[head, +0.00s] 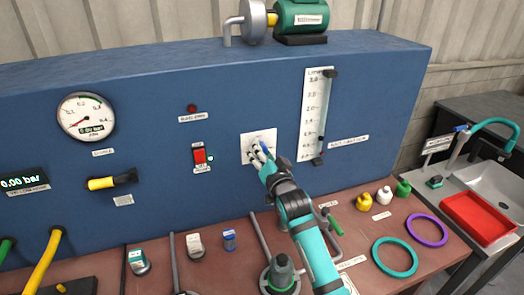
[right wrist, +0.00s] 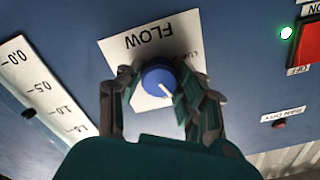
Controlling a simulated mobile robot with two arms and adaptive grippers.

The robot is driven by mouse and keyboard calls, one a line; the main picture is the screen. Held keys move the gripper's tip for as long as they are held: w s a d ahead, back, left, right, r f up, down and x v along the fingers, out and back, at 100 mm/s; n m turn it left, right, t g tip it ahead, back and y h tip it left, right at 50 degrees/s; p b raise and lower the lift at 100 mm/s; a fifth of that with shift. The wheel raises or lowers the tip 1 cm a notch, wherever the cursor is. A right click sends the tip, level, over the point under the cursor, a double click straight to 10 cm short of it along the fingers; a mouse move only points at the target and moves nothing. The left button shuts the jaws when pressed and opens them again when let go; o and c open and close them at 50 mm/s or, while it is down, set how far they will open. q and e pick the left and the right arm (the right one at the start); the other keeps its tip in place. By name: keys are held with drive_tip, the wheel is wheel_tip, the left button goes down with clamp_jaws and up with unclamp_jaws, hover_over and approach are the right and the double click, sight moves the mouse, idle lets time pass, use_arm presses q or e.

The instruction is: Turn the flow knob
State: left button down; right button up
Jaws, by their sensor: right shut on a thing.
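The blue flow knob (right wrist: 158,78) sits on a white plate marked FLOW (right wrist: 150,40) on the blue panel. A pale pointer line shows on its face in the right wrist view. My right gripper (right wrist: 152,88) is around the knob, one finger on each side, and is shut on it. In the head view, the right gripper (head: 262,152) reaches the white plate (head: 250,142) and hides part of it, with a little blue showing at the fingers. My left gripper is not in view.
A flow scale (head: 316,110) is right of the knob and a red switch (head: 199,156) with a lit green lamp is left. A pressure gauge (head: 86,117) is further left. Bottles, rings (head: 395,257) and fittings lie on the brown bench (head: 340,225) below.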

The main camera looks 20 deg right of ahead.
drive_tip(key=m+p, duration=0.2)
drive_tip(key=m, duration=0.2)
drive_tip(key=shift+m, duration=0.4)
idle(0.4)
drive_tip(key=o, duration=1.1)
drive_tip(key=shift+o, duration=0.2)
drive_tip(key=s, duration=1.2)
drive_tip(key=shift+d, duration=0.25)
